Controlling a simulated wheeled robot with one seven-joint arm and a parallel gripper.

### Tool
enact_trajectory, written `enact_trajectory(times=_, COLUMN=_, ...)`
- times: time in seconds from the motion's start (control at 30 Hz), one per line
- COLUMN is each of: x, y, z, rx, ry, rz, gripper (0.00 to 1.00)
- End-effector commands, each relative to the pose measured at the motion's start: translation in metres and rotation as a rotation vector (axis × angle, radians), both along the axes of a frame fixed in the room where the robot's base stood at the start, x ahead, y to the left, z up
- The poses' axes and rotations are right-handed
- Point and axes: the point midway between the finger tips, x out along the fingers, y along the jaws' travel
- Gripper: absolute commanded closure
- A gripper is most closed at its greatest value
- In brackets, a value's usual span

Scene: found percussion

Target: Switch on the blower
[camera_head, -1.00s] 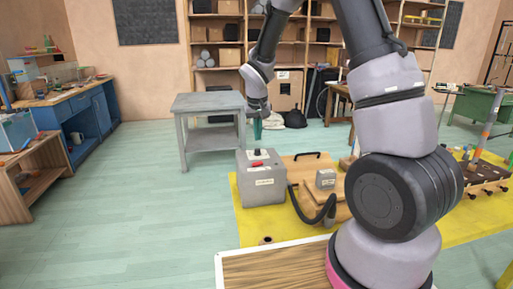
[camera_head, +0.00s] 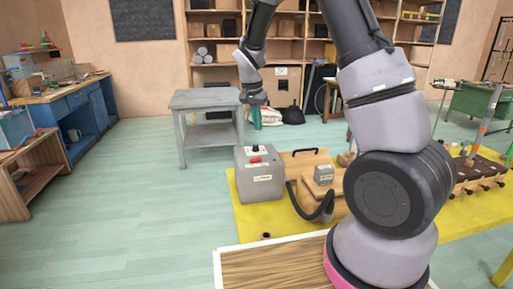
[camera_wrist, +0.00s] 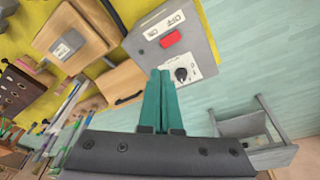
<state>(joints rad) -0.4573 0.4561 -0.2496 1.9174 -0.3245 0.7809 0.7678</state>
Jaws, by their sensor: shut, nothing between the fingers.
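The blower appears to be a grey box (camera_head: 262,186) on the yellow mat, with a black hose at its right side. Its top carries a red rocker switch (camera_head: 255,160) and a black knob. The wrist view shows the red switch (camera_wrist: 170,39) beside a white OFF/ON label (camera_wrist: 164,24), and the knob (camera_wrist: 181,73) on a white dial plate. I cannot tell which way the switch is set. My gripper (camera_head: 257,127) is above the far side of the box, apart from it. Its teal fingers (camera_wrist: 160,73) are shut and empty, appearing beside the knob in the wrist view.
A wooden board with a small grey box (camera_head: 323,175) is right of the blower. A grey side table (camera_head: 207,100) stands behind left. A dark rack with pegs (camera_head: 480,175) is at the right. The floor at left is clear.

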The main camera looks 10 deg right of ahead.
Motion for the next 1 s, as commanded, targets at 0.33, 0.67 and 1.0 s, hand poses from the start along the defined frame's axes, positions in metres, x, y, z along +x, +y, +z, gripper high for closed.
enact_trajectory(times=0.33, x=0.019, y=0.022, z=0.008, rx=0.016, ry=-0.015, rz=-0.785, gripper=1.0)
enact_trajectory(times=0.67, x=0.021, y=0.029, z=0.012, rx=0.019, ry=-0.028, rz=-0.931, gripper=1.0)
enact_trajectory(times=1.0, x=0.02, y=0.026, z=0.001, rx=0.016, ry=-0.026, rz=-0.929, gripper=1.0)
